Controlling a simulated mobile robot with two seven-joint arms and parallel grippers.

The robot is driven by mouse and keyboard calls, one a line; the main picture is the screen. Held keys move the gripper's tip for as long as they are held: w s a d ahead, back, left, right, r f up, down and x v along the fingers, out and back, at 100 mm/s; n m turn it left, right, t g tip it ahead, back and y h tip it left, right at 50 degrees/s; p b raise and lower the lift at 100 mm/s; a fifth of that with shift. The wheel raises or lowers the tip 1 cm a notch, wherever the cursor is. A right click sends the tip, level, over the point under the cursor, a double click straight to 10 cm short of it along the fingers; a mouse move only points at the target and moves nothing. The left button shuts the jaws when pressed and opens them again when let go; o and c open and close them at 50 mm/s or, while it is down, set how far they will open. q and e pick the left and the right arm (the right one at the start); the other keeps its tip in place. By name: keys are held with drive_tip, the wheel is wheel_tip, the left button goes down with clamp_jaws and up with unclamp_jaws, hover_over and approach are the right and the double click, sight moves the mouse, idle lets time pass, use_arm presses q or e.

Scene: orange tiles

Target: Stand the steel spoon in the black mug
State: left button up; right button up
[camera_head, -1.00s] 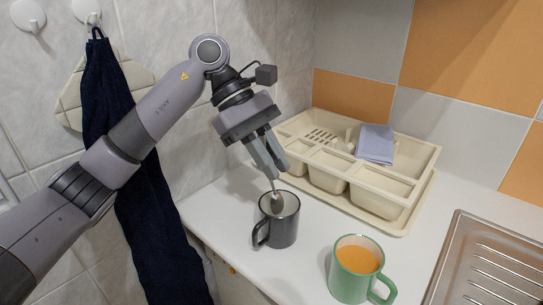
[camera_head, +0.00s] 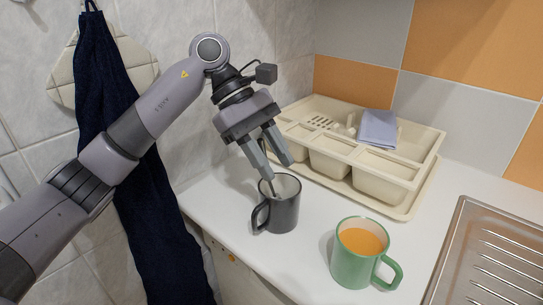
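The black mug (camera_head: 281,213) stands upright on the white counter, its handle to the left. The steel spoon (camera_head: 273,186) stands in the mug, leaning against the left part of the inside; its lower part is hidden by the mug wall. My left gripper (camera_head: 279,172) is just above the mug with its fingers spread apart. The spoon's upper end is close to the left finger, and the fingers are not closed around it. My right gripper is not in view.
A green mug (camera_head: 350,265) with orange drink stands to the right front. A cream dish rack (camera_head: 420,170) with a blue-grey cloth (camera_head: 377,129) stands behind. A steel drainboard (camera_head: 490,255) is at the right. A dark towel (camera_head: 150,215) hangs at the left.

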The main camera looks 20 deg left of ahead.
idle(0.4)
use_arm(q)
wheel_tip(320, 180, up, 20)
drive_tip(key=shift+p, duration=0.9)
drive_tip(key=shift+s, duration=0.1)
idle(0.5)
